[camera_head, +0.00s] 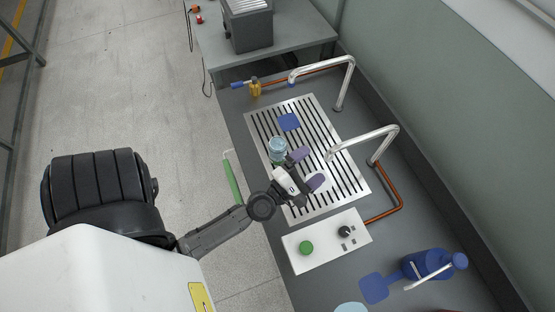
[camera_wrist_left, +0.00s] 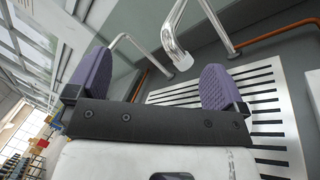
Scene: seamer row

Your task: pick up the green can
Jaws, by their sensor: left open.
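A small can (camera_head: 278,151) with a pale blue-green top stands at the left edge of the slotted metal grate (camera_head: 327,206). It is the only can-like thing I make out there, and its exact colour is hard to tell. My left gripper (camera_head: 308,169) is over the grate, to the right of and below the can in the head view. Its purple fingers are spread and nothing is between them. The upper finger is close beside the can; I cannot tell if they touch. The left wrist view shows the open fingers (camera_wrist_left: 153,80) but no can. My right gripper is not in view.
A bent metal spout (camera_head: 362,140) reaches over the grate close to my left fingers, and another pipe (camera_head: 325,63) stands farther back. A blue square (camera_head: 289,122) lies on the grate. A white control panel (camera_head: 327,243) with a green button and a blue bottle (camera_head: 428,264) are nearer.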

